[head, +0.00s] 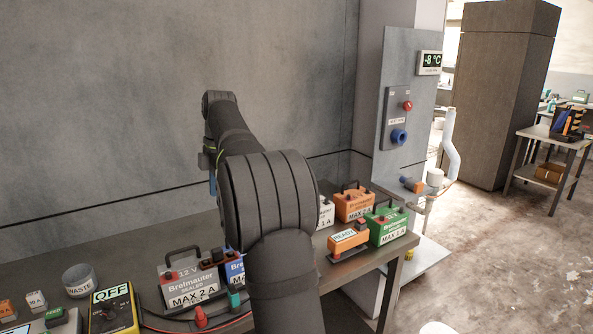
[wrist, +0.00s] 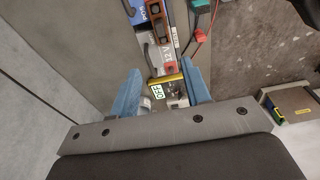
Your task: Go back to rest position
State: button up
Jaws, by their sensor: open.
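My gripper (wrist: 163,93) shows in the wrist view with its two blue fingers apart and nothing held between them. It hangs over the workbench (wrist: 100,45), with the yellow meter (wrist: 168,80) reading OFF seen beyond the fingertips. In the head view my dark arm rises from the bottom centre and bends up and to the left. The arm covers the middle of the workbench (head: 180,238).
Batteries in grey (head: 187,280), orange (head: 354,205) and green (head: 386,225) stand on the bench. The yellow meter (head: 111,308) and waste cup (head: 79,281) are at left. Open floor (head: 500,260) lies beyond.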

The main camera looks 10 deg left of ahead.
aim_at(217, 249)
jog(key=shift+f, duration=0.1)
jog(key=f, duration=0.5)
jog(key=s+a+f, duration=0.1)
jog(key=f, duration=1.1)
jog(key=shift+s+a, duration=0.25)
jog(key=shift+r, duration=0.1)
notch_tip(217, 249, up, 17)
jog(key=w+d, duration=0.2)
jog(key=f, duration=0.6)
jog(key=s+a+f, duration=0.1)
jog(key=f, duration=0.5)
jog(key=s+a+f, duration=0.1)
jog(key=f, duration=0.4)
jog(key=shift+s+f, duration=0.1)
jog(key=shift+f, duration=0.3)
notch_tip(217, 249, up, 6)
jog(key=shift+r, duration=0.65)
